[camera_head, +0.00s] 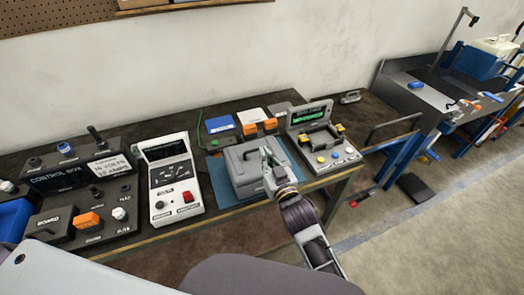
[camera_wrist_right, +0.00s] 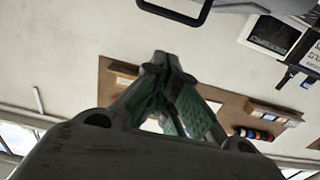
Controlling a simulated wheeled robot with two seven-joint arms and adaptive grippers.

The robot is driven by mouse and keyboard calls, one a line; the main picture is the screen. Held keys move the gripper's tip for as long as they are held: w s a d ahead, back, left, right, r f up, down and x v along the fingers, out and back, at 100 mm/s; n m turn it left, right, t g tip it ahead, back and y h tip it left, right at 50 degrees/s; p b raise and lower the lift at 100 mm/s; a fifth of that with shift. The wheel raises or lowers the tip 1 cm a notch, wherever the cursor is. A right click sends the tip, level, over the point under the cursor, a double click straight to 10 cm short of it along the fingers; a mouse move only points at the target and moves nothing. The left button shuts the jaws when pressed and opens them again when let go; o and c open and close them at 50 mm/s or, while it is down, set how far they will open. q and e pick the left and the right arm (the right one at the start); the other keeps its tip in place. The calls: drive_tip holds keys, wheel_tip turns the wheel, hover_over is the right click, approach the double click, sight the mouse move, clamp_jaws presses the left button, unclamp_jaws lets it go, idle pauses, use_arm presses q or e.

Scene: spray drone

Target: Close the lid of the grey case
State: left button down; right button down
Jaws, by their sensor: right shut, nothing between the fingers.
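The grey case (camera_head: 240,161) stands on a blue mat (camera_head: 218,185) at the middle of the workbench. Its lid, with a handle on it, looks down on the body, but I cannot tell whether a small gap is left. My right gripper (camera_head: 267,155) is shut and empty at the right side of the lid, partly covering it. I cannot tell whether it touches. In the right wrist view the shut fingertips (camera_wrist_right: 165,65) point toward the wall, and a dark handle (camera_wrist_right: 175,12) shows at the top edge. My left gripper is not in view.
A white meter box (camera_head: 168,185) and a black control box (camera_head: 80,172) stand left of the case. A grey device with a raised screen (camera_head: 318,135) stands close on its right. Orange blocks (camera_head: 261,127) and a blue box (camera_head: 220,124) lie behind it.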

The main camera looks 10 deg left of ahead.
drive_tip(key=shift+f+v, duration=0.2)
drive_tip(key=shift+v, duration=0.95)
